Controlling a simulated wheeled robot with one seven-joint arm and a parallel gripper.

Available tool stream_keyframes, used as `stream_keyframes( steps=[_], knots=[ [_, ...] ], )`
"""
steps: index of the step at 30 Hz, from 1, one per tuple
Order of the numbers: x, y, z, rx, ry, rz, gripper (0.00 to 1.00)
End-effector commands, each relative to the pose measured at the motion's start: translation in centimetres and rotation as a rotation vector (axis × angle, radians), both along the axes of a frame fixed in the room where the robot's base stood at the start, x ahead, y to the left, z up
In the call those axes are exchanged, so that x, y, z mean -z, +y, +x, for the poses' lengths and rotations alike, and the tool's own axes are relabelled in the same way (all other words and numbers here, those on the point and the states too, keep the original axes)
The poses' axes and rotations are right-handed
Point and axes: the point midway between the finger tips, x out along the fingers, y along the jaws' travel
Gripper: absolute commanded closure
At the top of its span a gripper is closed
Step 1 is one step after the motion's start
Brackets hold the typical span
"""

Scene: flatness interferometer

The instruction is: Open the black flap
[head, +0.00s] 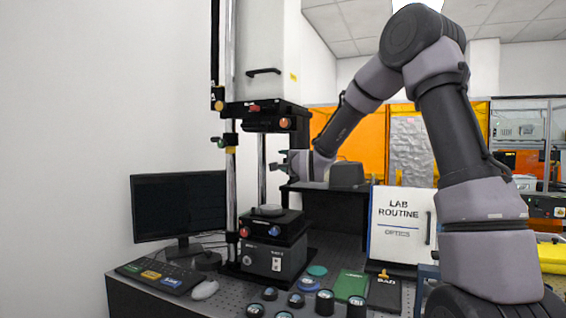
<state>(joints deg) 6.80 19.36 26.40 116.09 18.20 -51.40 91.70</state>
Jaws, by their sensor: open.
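The interferometer is a tall white housing (266,45) on a chrome post, with a black handle (264,71) on its front. Below it is a black head section (265,117) with a red part and orange knobs; I cannot tell for sure which black piece is the flap. Lower down, a black stage (268,229) carries a round grey piece (267,210). My gripper (280,163) is open and looks empty. It points left, to the right of the post, below the black head and above the stage. I see no contact with the interferometer, though depth is hard to judge.
A monitor (179,206), keyboard (160,276) and mouse (205,290) are at left. Several small optics and a green book (350,286) crowd the bench front. A black raised shelf (330,189) lies under my forearm. A white "LAB ROUTINE" board (402,224) stands right.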

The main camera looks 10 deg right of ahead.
Motion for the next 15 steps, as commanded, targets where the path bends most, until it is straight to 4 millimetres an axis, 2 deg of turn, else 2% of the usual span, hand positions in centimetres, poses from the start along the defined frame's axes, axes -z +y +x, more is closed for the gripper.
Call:
stream_keyframes(
  steps=[4, 6, 8, 9, 15],
  knots=[
    [-0.01, -0.01, -0.02, 0.0, 0.0, 0.0, 0.43],
    [-0.01, -0.02, -0.03, 0.0, 0.0, 0.0, 0.69],
    [-0.02, -0.02, -0.03, 0.0, 0.0, 0.0, 0.92],
    [-0.01, -0.03, -0.03, 0.0, 0.0, 0.0, 1.0],
    [0.0, -0.03, -0.04, 0.0, 0.0, 0.0, 1.0]
  ],
)
